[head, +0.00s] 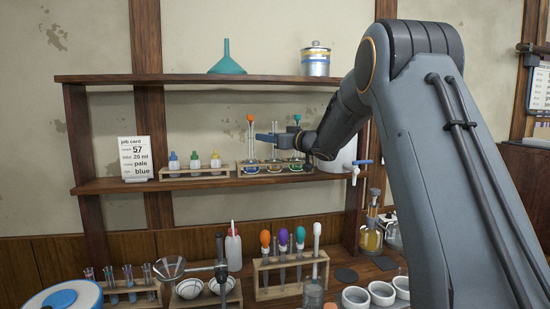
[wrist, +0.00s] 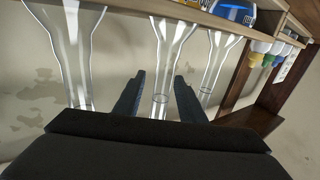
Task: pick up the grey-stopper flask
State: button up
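Three narrow-necked flasks stand in a wooden rack on the middle shelf. The left one has an orange stopper (head: 250,118) and the right one a teal-green stopper (head: 297,118). The middle flask (head: 275,166) has amber contents, and my gripper covers much of its neck. I cannot make out a grey stopper clearly. My gripper (head: 270,137) is level with the flask necks. In the wrist view, which is upside down, its fingers (wrist: 159,76) are apart, with the middle flask's neck (wrist: 162,58) showing between them. Contact is not visible.
Neighbouring flask necks stand close on both sides. Several small dropper bottles (head: 195,160) and a job card (head: 135,158) stand left on the shelf. A white tap vessel (head: 340,162) is right. The upper shelf (head: 180,78) is overhead. Racks and cups crowd the bench below.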

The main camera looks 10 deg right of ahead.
jog(key=shift+w+a, duration=0.25)
jog(key=shift+w, duration=0.05)
jog(key=shift+c, duration=0.2)
grip_shut()
